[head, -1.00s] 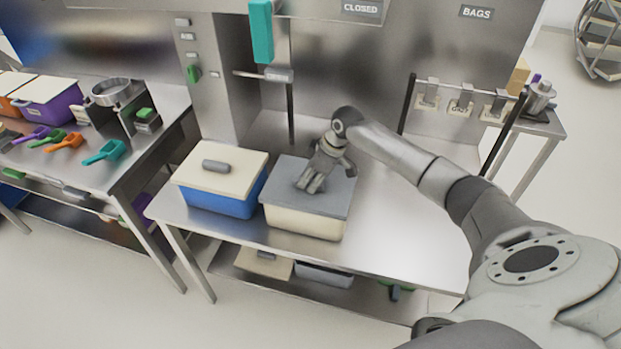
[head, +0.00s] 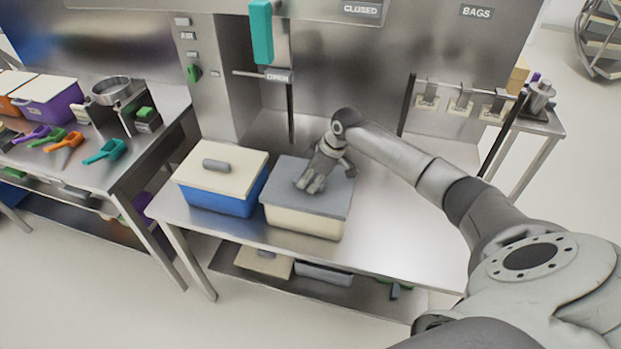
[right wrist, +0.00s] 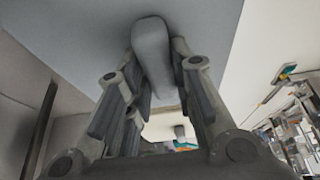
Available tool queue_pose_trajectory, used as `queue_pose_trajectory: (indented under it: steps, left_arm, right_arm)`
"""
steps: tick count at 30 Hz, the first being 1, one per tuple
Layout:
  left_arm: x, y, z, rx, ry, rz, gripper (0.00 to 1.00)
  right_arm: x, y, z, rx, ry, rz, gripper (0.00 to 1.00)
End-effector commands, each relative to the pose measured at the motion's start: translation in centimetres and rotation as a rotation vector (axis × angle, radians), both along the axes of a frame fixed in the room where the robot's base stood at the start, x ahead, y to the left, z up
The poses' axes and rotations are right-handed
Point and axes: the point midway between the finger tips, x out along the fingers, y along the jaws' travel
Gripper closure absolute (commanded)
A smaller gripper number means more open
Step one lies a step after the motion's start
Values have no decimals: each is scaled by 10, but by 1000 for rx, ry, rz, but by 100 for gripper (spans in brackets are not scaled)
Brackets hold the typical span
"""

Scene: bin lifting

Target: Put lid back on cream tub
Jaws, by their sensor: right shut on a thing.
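The cream tub (head: 300,221) stands on the steel table, right of the blue tub. A grey lid (head: 328,198) lies over its top and looks level and seated on the rim. My right gripper (head: 308,184) is above the lid and shut on its handle, which the fingers hide in the head view. In the right wrist view the lid's handle (right wrist: 151,50) sits between the two fingers, with the grey lid (right wrist: 70,40) behind it. My left gripper is not in view.
The blue tub (head: 222,202) with a cream lid (head: 240,172) stands close on the left. The steel table (head: 400,235) is clear to the right. A lower shelf holds more containers. Scoops lie on the left bench (head: 95,172).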

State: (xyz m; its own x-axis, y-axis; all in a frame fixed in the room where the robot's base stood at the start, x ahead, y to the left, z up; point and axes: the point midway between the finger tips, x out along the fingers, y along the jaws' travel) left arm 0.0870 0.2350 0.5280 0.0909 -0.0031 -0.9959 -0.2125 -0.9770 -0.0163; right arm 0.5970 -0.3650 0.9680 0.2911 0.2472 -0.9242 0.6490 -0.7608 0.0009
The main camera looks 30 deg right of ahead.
Motion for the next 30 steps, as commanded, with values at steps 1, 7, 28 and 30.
queue_pose_trajectory:
  steps: [1, 7, 28, 30]
  left_arm:
    - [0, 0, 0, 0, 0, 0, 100]
    - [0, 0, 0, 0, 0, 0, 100]
    - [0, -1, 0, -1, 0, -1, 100]
    - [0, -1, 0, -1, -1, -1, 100]
  right_arm:
    - [0, 0, 0, 1, -1, 0, 100]
    - [0, 0, 0, 1, -1, 0, 100]
    - [0, 0, 0, 1, 1, 0, 27]
    - [0, 0, 0, 1, 1, 0, 27]
